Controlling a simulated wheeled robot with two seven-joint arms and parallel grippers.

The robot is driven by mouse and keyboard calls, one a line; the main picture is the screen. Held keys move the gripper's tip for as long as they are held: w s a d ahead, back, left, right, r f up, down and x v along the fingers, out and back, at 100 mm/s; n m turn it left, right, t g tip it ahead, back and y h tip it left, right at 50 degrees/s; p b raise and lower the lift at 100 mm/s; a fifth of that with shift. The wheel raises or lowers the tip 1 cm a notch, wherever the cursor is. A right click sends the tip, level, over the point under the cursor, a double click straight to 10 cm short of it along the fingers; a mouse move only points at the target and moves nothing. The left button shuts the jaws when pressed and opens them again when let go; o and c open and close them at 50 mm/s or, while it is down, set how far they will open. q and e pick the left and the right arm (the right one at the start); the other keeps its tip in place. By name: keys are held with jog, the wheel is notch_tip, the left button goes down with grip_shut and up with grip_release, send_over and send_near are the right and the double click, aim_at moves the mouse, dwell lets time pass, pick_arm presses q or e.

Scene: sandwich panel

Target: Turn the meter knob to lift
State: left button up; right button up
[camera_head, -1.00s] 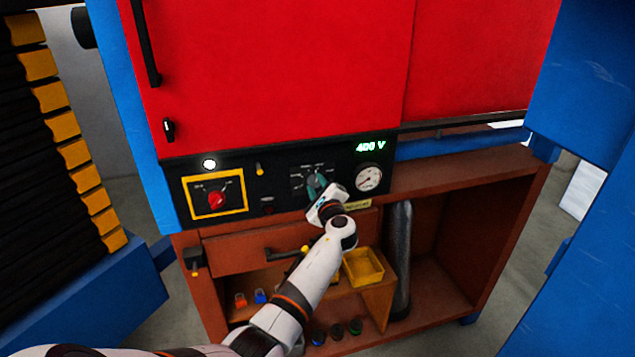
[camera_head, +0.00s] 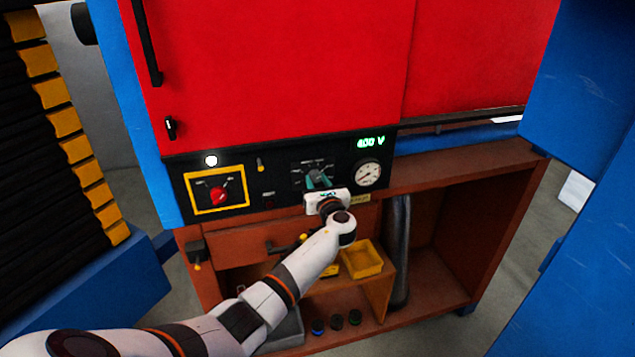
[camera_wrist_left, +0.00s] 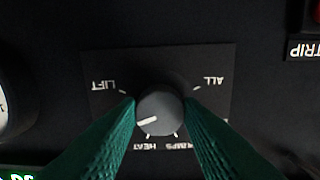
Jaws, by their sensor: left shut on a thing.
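The meter knob (camera_wrist_left: 160,110) is a round grey dial with a white pointer line, on a black panel. In the left wrist view, which is upside down, its labels include LIFT (camera_wrist_left: 105,85), HEAT, PUMPS and ALL. The pointer aims left and slightly down, between LIFT and HEAT; other labels may be hidden behind the fingers. My left gripper (camera_head: 318,180), with teal fingers (camera_wrist_left: 163,120), is shut on the knob, one finger on each side. In the head view, the gripper hides most of the knob. My right gripper is not in view.
A red switch (camera_head: 219,195) in a yellow frame is left on the panel. A round gauge (camera_head: 368,174) and a green 400 V display (camera_head: 371,142) are right of the knob. Below are a brown drawer (camera_head: 235,254) and a yellow bin (camera_head: 362,259).

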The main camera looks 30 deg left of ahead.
pick_arm(q)
jog(key=m, duration=0.4)
jog(key=shift+a+r+m, duration=0.1)
jog(key=shift+r+m, duration=0.2)
jog(key=shift+m, duration=1.9)
jog(key=o, duration=0.8)
jog(key=shift+o, duration=0.9)
jog(key=shift+w+f, duration=0.1)
jog(key=shift+f, duration=0.1)
jog(key=shift+s+d+f, duration=0.15)
jog(key=shift+s+d, duration=0.25)
jog(key=shift+d, duration=0.1)
jog(key=b+v, duration=0.2)
jog(key=v, duration=0.8)
jog(key=shift+s+d+b, duration=0.2)
jog(key=shift+d+b, duration=0.05)
jog(key=shift+b, duration=0.05)
